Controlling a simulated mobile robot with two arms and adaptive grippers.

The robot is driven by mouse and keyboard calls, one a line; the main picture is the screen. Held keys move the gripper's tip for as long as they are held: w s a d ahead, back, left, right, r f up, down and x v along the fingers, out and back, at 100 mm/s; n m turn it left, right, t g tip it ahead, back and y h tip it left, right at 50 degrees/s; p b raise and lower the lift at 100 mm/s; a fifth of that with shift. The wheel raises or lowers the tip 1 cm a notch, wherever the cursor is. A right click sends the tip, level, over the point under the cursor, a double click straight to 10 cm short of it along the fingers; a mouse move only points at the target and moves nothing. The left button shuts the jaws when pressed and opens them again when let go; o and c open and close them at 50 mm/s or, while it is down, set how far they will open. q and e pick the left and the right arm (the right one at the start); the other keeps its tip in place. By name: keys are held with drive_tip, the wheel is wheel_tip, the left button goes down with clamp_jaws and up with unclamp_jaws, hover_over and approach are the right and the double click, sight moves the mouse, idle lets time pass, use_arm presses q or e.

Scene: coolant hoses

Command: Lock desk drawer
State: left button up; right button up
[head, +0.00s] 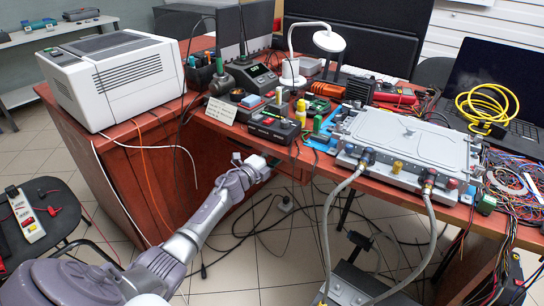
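The reddish wooden desk (142,186) stands ahead, with cabinet panels below its top on the left side. My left arm reaches up from the lower left. Its gripper (268,168) is at the desk's front edge, just below the tabletop near the black device. The fingers are small and dark there, so I cannot tell whether they are open or touching anything. My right gripper is not in view.
A grey metal box (410,148) with two hoses (338,222) hanging over the front edge stands right of my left gripper. A white printer-like machine (112,76) stands left. Loose cables hang below the desk. A black chair (48,222) is at far left.

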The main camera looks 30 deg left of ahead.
use_arm(q)
drive_tip(key=s+a, duration=0.1)
drive_tip(key=s, duration=1.1)
